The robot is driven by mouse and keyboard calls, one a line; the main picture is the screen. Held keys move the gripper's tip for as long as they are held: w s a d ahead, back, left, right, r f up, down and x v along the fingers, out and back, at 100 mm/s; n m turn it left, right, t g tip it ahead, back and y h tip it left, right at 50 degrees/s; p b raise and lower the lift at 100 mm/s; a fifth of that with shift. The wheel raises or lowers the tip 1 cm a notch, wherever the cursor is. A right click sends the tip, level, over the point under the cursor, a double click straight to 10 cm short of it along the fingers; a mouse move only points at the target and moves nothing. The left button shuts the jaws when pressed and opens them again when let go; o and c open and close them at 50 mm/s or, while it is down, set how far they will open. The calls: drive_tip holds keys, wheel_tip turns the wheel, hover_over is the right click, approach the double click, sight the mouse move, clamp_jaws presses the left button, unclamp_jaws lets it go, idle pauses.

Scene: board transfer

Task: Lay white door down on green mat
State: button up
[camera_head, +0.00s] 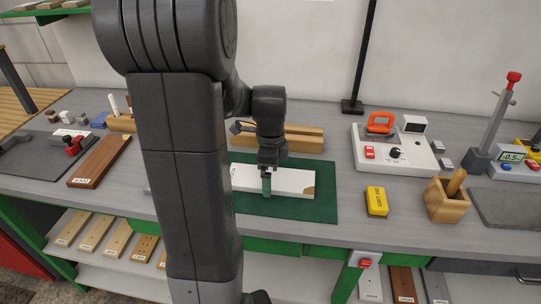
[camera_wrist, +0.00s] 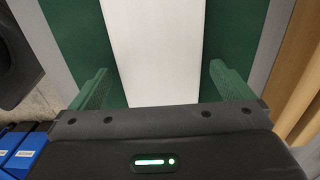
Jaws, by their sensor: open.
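The white door (camera_head: 292,182) is a flat white board with a brown corner at its right end. It lies on the green mat (camera_head: 315,208) on the grey workbench. My gripper (camera_head: 267,182) is over the door, pointing down at it. In the wrist view the door (camera_wrist: 156,50) runs between my two green fingers (camera_wrist: 158,88), with the green mat (camera_wrist: 78,45) showing on both sides. The fingers are open, with a gap on each side of the door. My arm hides the door's left part in the head view.
A wooden block (camera_head: 292,138) stands behind the mat. A yellow box (camera_head: 376,201) and a wooden holder (camera_head: 446,200) are to the right, with a white device (camera_head: 397,155) behind them. A brown board (camera_head: 99,160) lies at the left. Bench around the mat's right edge is clear.

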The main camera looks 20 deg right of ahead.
wheel_tip(320, 180, up, 13)
drive_tip(key=shift+p, duration=0.3)
